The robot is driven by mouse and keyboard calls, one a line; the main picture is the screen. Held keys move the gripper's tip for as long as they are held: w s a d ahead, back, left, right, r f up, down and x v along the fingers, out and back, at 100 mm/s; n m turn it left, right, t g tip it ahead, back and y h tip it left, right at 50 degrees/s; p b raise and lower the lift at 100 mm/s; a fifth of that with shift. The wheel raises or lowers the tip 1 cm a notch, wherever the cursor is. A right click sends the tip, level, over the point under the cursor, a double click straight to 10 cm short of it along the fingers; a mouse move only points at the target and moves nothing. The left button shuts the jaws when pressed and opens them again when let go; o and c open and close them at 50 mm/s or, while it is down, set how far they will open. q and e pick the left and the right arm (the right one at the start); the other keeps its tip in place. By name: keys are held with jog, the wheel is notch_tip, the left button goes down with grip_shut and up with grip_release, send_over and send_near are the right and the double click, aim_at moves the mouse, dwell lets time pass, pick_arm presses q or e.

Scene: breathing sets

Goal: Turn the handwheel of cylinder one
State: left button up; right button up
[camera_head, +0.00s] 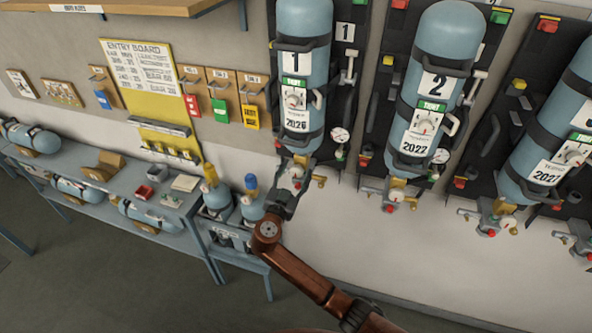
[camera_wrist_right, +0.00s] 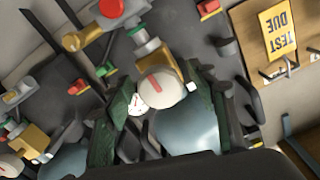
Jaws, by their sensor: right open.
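Cylinder one (camera_head: 303,55) is a blue-grey cylinder with a "1" label, strapped to a dark backboard with its valve end down. Its handwheel (camera_head: 297,172) is at the bottom, partly hidden by my right gripper (camera_head: 291,187). In the right wrist view the handwheel (camera_wrist_right: 162,92) is a pale round knob with a red mark, in front of a brass valve body (camera_wrist_right: 158,60). The open fingers of my right gripper (camera_wrist_right: 158,88) stand on either side of it; I cannot tell whether they touch it. My left gripper is not in view.
Cylinder two (camera_head: 438,60) and another cylinder (camera_head: 560,130) hang to the right. A small gauge (camera_head: 340,135) sits beside cylinder one. Two small bottles stand on a low stand (camera_head: 240,250) left of my gripper. A yellow entry board (camera_head: 140,75) is on the wall.

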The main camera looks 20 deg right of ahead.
jog(key=c, duration=1.2)
jog(key=shift+o, duration=0.2)
jog(key=n+b, duration=0.1)
jog(key=b, duration=0.1)
jog(key=n+b, duration=0.1)
jog(key=shift+f+b, duration=0.3)
jog(key=shift+b, duration=0.1)
jog(key=shift+n+b, duration=0.35)
jog(key=shift+n, duration=0.15)
jog(key=shift+r+n, duration=0.15)
jog(key=shift+n, duration=0.65)
jog(key=n, duration=0.2)
jog(key=shift+d+r+n, duration=0.1)
jog(key=shift+n, duration=0.3)
jog(key=shift+n+p, duration=0.35)
jog(key=shift+n, duration=1.95)
